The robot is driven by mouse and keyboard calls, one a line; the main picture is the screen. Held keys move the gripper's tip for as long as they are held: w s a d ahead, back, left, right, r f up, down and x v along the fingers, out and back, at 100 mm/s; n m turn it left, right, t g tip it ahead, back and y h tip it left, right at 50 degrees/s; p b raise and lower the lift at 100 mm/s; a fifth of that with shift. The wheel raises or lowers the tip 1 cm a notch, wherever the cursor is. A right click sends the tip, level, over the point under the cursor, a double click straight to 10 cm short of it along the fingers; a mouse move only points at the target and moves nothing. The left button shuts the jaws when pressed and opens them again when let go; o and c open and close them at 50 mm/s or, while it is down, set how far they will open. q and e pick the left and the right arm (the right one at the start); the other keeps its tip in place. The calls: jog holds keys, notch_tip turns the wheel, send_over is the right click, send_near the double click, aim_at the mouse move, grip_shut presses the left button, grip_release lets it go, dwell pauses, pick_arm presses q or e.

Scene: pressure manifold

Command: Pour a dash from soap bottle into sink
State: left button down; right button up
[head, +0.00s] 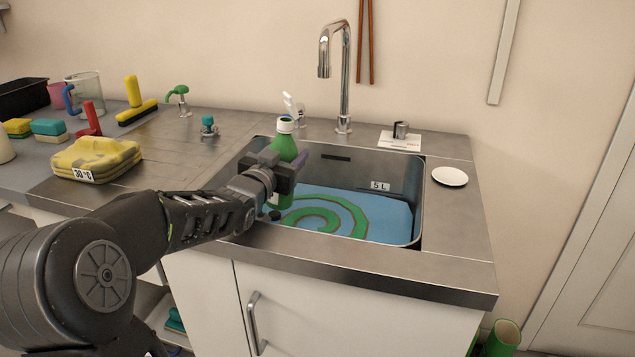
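A green soap bottle (284,147) with a white neck stands upright at the left part of the sink. My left gripper (287,172) is shut around the bottle's middle and holds it over the basin. The sink (419,205) is a steel basin with blue liquid and a green spiral in it, and a "5 L" label on its back wall. A small dark round thing lies by the gripper near the basin's left front; I cannot tell what it is. My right gripper is not in view.
A steel tap (343,80) rises behind the sink. A white round dish (450,176) lies on the right counter. The front counter strip is clear.

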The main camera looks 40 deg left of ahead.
pick_arm(q)
jog(key=shift+r+n, duration=0.65)
jog(key=shift+n, duration=0.05)
jog(key=shift+r, duration=0.1)
